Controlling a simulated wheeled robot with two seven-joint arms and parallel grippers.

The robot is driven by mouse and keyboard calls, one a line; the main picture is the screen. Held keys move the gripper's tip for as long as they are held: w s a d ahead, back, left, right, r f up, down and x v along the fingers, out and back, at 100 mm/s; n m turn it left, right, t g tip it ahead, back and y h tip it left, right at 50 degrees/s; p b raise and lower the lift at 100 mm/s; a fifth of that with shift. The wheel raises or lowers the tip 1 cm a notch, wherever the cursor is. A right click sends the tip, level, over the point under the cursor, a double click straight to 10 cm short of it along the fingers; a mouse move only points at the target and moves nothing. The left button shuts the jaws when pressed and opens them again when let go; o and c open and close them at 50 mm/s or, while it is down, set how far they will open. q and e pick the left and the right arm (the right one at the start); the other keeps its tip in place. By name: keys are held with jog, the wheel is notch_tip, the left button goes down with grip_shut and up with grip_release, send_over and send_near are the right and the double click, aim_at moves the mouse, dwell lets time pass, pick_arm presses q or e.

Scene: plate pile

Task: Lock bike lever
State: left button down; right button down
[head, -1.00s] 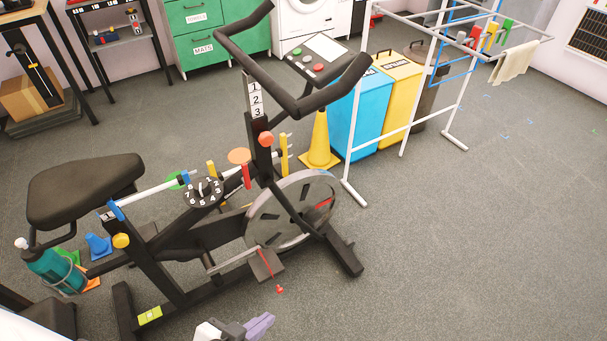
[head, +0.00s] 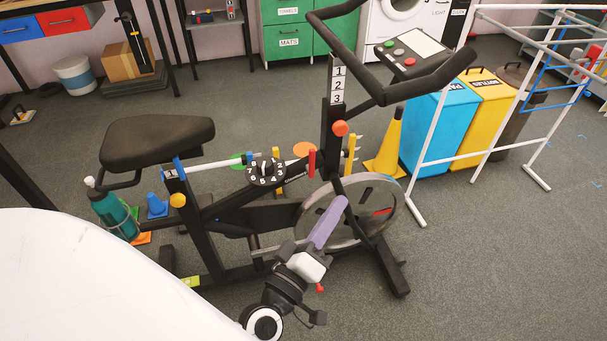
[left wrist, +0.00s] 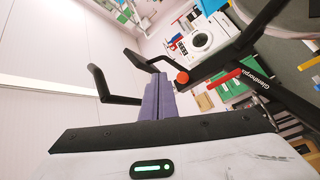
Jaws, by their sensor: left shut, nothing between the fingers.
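The black exercise bike (head: 250,205) stands upright on the grey floor in the head view. A red lever (head: 311,163) sticks up on its frame beside an orange disc (head: 304,149); a red bar (left wrist: 225,77) shows in the left wrist view. A yellow lever (head: 350,155) stands right of the post. An orange-red knob (head: 340,128) is on the post and also shows in the left wrist view (left wrist: 183,77). My left gripper (head: 341,200), with purple fingers, is shut and empty. It appears in front of the flywheel, below the red lever. My right gripper is out of view.
A numbered dial (head: 266,172) sits on the frame, with the seat (head: 157,142) to its left. Behind the bike stand a yellow cone (head: 388,145), a blue bin (head: 437,125) and a white drying rack (head: 440,130). Floor at the lower right is clear.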

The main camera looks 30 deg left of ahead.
aim_at(310, 161)
pick_arm(q)
jog(key=a+f+n+g+y+b, duration=0.2)
jog(key=a+f+n+g+y, duration=0.2)
jog(key=a+n+y, duration=0.5)
jog(key=a+f+n, duration=0.1)
jog(key=a+n, duration=0.1)
jog(key=n, duration=0.2)
jog(key=shift+a+g+y, duration=0.4)
jog(key=shift+w, duration=0.1)
jog(key=w+a+b, duration=0.2)
jog(key=w+a, duration=0.1)
jog(key=w, duration=0.8)
jog(key=shift+w+a, duration=0.1)
